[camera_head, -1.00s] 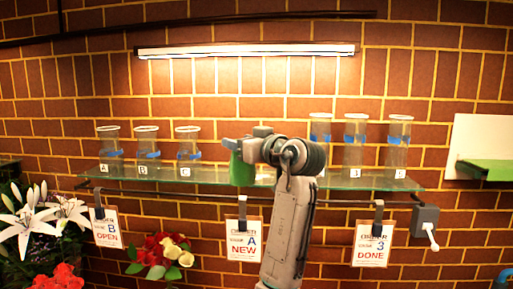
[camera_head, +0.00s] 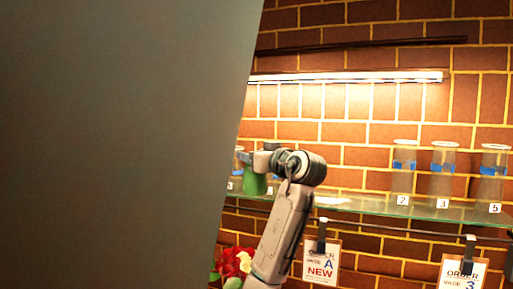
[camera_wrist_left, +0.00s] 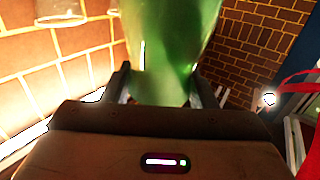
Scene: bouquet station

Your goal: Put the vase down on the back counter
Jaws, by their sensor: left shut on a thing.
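The green vase (camera_head: 255,182) is in my left gripper (camera_head: 262,160), near the middle of the head view in front of the wall shelf. The vase's upper part is partly covered by the gripper, and it looks roughly upright. In the left wrist view, the green, partly see-through vase (camera_wrist_left: 172,40) stands between the two dark fingers of my left gripper (camera_wrist_left: 165,88), which are shut on it. It is held in the air. My right gripper is not in view. I cannot make out the back counter in these frames.
A large grey-green surface (camera_head: 115,150) close by hides the left half of the head view. A glass shelf (camera_head: 375,207) with several clear vases (camera_head: 443,172) runs along the brick wall. Order cards (camera_head: 321,263) hang below it. Red flowers (camera_head: 236,262) show at the bottom.

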